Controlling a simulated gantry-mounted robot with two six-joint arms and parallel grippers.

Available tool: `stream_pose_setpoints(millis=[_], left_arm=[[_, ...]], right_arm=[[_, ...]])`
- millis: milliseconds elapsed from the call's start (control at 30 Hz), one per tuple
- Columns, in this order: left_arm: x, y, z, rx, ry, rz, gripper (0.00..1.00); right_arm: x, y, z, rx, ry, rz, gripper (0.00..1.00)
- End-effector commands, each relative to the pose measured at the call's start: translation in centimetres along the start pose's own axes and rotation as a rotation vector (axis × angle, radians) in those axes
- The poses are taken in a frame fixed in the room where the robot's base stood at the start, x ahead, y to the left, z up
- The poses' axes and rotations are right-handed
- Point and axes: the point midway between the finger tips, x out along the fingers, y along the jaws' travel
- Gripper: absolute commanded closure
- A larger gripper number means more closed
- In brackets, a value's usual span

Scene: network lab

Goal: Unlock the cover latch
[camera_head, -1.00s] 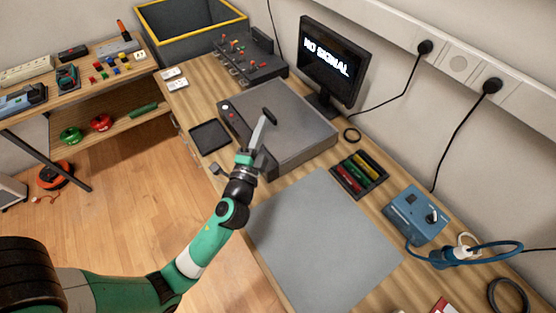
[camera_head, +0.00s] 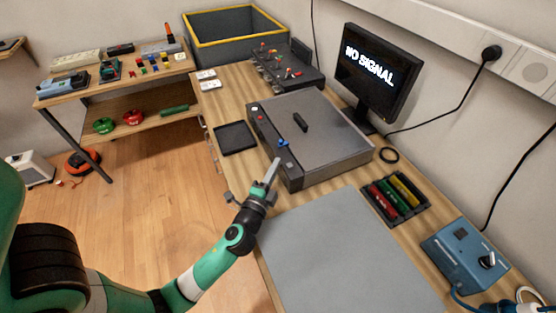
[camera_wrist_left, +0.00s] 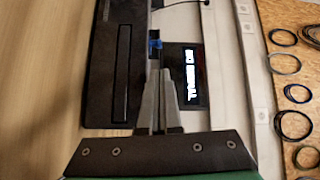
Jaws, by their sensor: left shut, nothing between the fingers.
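The grey box (camera_head: 335,140) on the bench has a flat cover with a black bar handle (camera_head: 301,122). A small blue latch (camera_head: 283,143) sits at the cover's front edge, beside the dark front panel. It also shows in the left wrist view (camera_wrist_left: 155,43), just beyond the fingertips. My left gripper (camera_head: 274,163) is shut and empty, in front of the box. In the head view its tips appear just below the latch, apart from it. The wrist view shows its two fingers (camera_wrist_left: 160,75) together. My right gripper is not in view.
A black tray (camera_head: 236,138) lies left of the box. A grey mat (camera_head: 340,250) is clear in front. A blue power unit (camera_head: 463,252) is at the right.

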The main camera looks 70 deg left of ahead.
Motion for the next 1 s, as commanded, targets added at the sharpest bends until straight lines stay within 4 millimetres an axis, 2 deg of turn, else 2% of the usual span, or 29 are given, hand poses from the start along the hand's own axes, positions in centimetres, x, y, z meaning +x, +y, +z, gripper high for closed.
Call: stream_pose_setpoints(millis=[200, 433, 600, 833, 1000], left_arm=[[4.3, -0.1, 0.1, -0.001, -0.003, -0.003, 1.0], [7.7, 0.0, 0.1, -0.001, -0.001, -0.002, 1.0], [8.4, -0.1, 0.0, 0.001, -0.001, -0.001, 1.0], [8.4, -0.1, 0.0, 0.001, 0.0, -0.001, 1.0], [7.5, -0.4, 1.0, 0.001, -0.002, 0.0, 1.0]], right_arm=[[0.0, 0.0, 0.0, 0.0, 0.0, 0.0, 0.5], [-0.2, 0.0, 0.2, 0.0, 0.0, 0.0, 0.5], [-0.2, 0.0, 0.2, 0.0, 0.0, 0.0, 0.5], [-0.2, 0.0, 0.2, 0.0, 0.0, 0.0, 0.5], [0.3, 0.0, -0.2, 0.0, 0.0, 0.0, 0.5]])
